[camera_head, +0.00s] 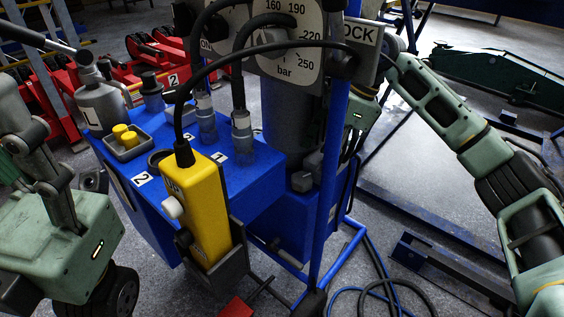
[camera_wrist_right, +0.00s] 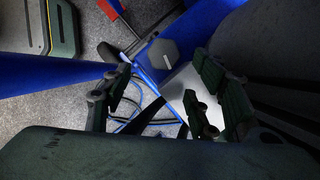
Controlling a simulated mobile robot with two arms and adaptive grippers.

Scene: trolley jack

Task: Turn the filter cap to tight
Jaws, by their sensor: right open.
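A grey six-sided cap with a pale line mark (camera_wrist_right: 158,61), which I take to be the filter cap, sits on a blue face in the right wrist view. The line runs roughly along the picture's vertical, slightly slanted. My right gripper (camera_wrist_right: 160,98) is open, with its fingers apart and nothing between them; the cap lies ahead of the fingertips. In the head view my right gripper (camera_head: 343,150) is partly hidden behind the blue post beside the blue unit (camera_head: 265,170). My left gripper (camera_head: 42,165) is at the left edge; its jaw opening is unclear.
A yellow pendant (camera_head: 198,215) with a black cable hangs at the unit's front. A blue post (camera_head: 333,130) and a bar gauge (camera_head: 290,50) stand close to my right arm. Hoses (camera_head: 385,290) lie on the floor. Red jacks (camera_head: 165,50) stand behind.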

